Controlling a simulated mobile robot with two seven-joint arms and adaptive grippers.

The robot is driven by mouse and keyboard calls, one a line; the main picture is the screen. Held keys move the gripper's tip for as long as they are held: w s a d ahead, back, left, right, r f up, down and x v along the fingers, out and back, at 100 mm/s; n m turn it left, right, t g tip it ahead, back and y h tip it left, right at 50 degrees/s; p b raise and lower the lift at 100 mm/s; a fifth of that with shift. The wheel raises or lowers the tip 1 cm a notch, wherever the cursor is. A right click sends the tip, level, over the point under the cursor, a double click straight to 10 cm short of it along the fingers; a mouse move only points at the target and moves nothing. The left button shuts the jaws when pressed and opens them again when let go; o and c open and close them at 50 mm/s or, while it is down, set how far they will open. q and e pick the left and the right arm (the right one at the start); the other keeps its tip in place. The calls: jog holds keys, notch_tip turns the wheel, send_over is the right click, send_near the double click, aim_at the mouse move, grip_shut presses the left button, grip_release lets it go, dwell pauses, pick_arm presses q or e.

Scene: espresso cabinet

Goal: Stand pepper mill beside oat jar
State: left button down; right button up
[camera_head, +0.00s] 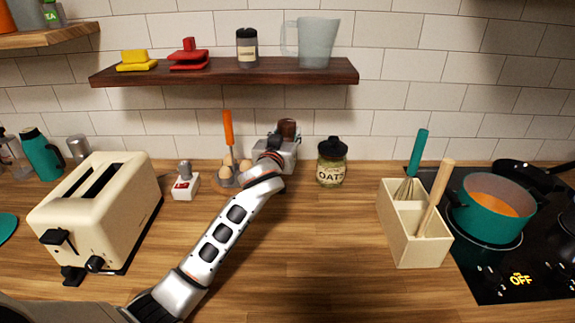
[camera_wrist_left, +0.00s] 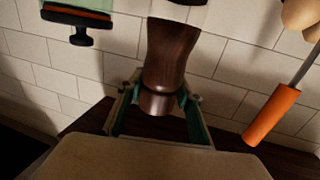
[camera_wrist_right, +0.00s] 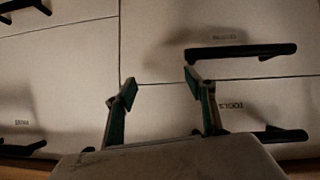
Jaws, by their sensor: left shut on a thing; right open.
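The dark brown wooden pepper mill (camera_wrist_left: 170,60) is upside down in the left wrist view, between the fingers of my left gripper (camera_wrist_left: 158,103), which is shut on its narrow end. In the head view its brown top (camera_head: 288,128) shows just beyond my left wrist, behind the counter's middle; its lower part is hidden. I cannot tell if it touches the counter. The oat jar (camera_head: 332,164), glass with a black lid, stands upright to the right of the mill with a gap between. The jar also shows in the left wrist view (camera_wrist_left: 80,22). My right gripper (camera_wrist_right: 160,88) is open and empty.
An egg holder with an orange-handled utensil (camera_head: 228,130) stands left of the mill. A utensil box (camera_head: 414,245) and a pot (camera_head: 490,215) on the hob are at right. A toaster (camera_head: 95,215) is at left. A shelf (camera_head: 225,73) hangs above. Drawer handles (camera_wrist_right: 240,50) face my right gripper.

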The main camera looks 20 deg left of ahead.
pick_arm(q)
notch_tip(320, 180, down, 4)
jog(key=shift+r, duration=0.2)
notch_tip(320, 180, down, 2)
jog(key=shift+f, duration=0.6)
pick_arm(e)
jog(key=shift+a, duration=0.45)
pick_arm(q)
jog(key=shift+f+b, duration=0.15)
jog(key=shift+b, duration=0.25)
jog(key=c, duration=1.4)
grip_release()
jog(key=shift+f, duration=0.1)
